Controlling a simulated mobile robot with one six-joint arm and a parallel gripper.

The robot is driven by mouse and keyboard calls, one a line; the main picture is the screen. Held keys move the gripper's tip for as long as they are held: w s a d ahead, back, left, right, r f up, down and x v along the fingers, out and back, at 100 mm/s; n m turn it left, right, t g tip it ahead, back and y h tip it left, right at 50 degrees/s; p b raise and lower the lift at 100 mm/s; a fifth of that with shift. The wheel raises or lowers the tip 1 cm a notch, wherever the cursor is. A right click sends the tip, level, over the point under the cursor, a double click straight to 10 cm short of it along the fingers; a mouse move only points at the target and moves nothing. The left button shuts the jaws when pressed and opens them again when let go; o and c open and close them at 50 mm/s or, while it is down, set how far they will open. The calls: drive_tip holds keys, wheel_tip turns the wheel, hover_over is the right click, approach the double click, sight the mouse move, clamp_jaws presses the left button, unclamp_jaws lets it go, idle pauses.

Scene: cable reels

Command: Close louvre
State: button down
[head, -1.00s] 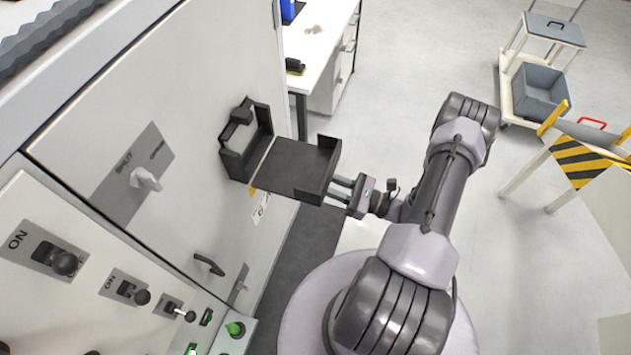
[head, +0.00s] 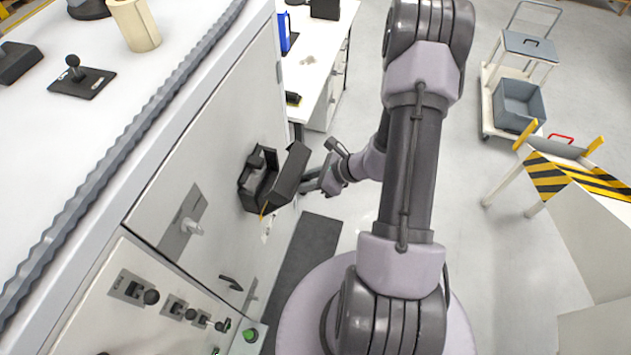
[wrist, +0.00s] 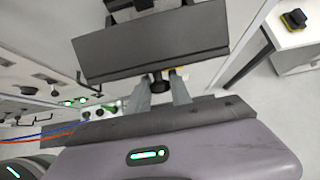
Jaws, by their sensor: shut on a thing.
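The louvre is a black box-like vent on the grey cabinet's side panel. Its fixed frame (head: 248,188) is on the panel, and its hinged flap (head: 291,173) stands tilted up, with a gap still showing between them. In the wrist view the flap (wrist: 150,45) spans the top as a dark plate with a small dark knob (wrist: 159,83) at its lower edge. My gripper (head: 308,185) is at the flap's outer face. In the wrist view its two fingers (wrist: 160,92) are on either side of the knob, shut on it. The exact contact is partly hidden.
Knobs and a green button (head: 250,335) line the control panel below. A white bench (head: 325,60) stands behind.

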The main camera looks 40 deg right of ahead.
drive_tip(key=w+a+r+g+p, duration=0.1)
drive_tip(key=w+a+r+g+h+p, duration=0.1)
drive_tip(key=w, duration=0.1)
drive_tip(key=w+a+r+g+h+p, duration=0.1)
drive_tip(key=p, duration=0.1)
drive_tip(key=shift+w+a+r, duration=0.55)
drive_tip(key=shift+w+a, duration=0.2)
drive_tip(key=shift+w, duration=0.15)
drive_tip(key=shift+w+a+r, duration=0.15)
drive_tip(key=shift+w+a, duration=0.2)
drive_tip(key=shift+w, duration=0.2)
drive_tip(key=c, duration=1.2)
unclamp_jaws()
drive_tip(key=shift+r, duration=0.1)
wheel_tip(320, 180, up, 15)
drive_tip(key=p, duration=0.5)
hover_over(288, 165)
drive_tip(key=s+d, duration=0.3)
drive_tip(key=shift+s+r, duration=0.15)
drive_tip(key=shift+s, duration=0.05)
